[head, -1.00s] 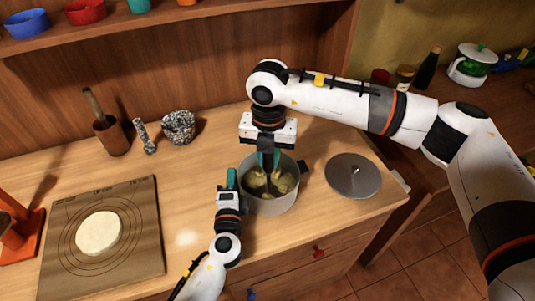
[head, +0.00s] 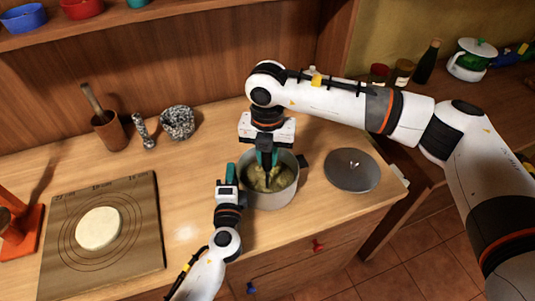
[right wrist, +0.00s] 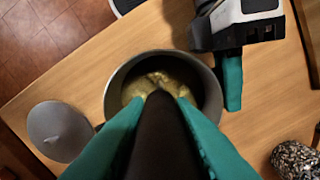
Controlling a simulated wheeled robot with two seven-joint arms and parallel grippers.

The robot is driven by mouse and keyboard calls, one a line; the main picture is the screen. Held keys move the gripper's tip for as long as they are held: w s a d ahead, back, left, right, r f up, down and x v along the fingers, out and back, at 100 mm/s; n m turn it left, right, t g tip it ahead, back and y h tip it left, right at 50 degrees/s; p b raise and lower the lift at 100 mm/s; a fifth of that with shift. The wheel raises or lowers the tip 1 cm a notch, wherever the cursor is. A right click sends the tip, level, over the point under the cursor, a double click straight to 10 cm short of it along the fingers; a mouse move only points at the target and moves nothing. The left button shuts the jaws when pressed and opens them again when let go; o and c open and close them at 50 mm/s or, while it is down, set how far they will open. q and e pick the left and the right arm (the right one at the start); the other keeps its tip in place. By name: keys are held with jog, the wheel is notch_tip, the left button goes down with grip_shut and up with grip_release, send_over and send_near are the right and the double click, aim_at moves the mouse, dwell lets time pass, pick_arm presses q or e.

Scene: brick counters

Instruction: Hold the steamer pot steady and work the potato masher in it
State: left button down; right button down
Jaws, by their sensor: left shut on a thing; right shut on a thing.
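The grey steamer pot (head: 275,197) stands on the wooden counter with yellowish potato (head: 282,180) inside; the potato also shows in the right wrist view (right wrist: 160,82). My left gripper (head: 229,176) is at the pot's left side, shut on its left handle, which the fingers hide. My right gripper (head: 267,157) is above the pot, pointing down and shut on the dark handle of the potato masher (right wrist: 158,135). The masher's lower end is inside the pot, and its head is hidden from me.
The round grey lid (head: 340,176) lies right of the pot, near the counter's edge. A board with dough (head: 98,229) is at the left. A wooden mortar (head: 109,132), a stone pestle (head: 143,132) and a stone mortar (head: 177,123) stand behind.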

jog(key=shift+r, duration=0.7)
jog(key=shift+f, duration=0.15)
jog(key=shift+f, duration=0.85)
jog(key=shift+r, duration=0.1)
jog(key=shift+r, duration=0.95)
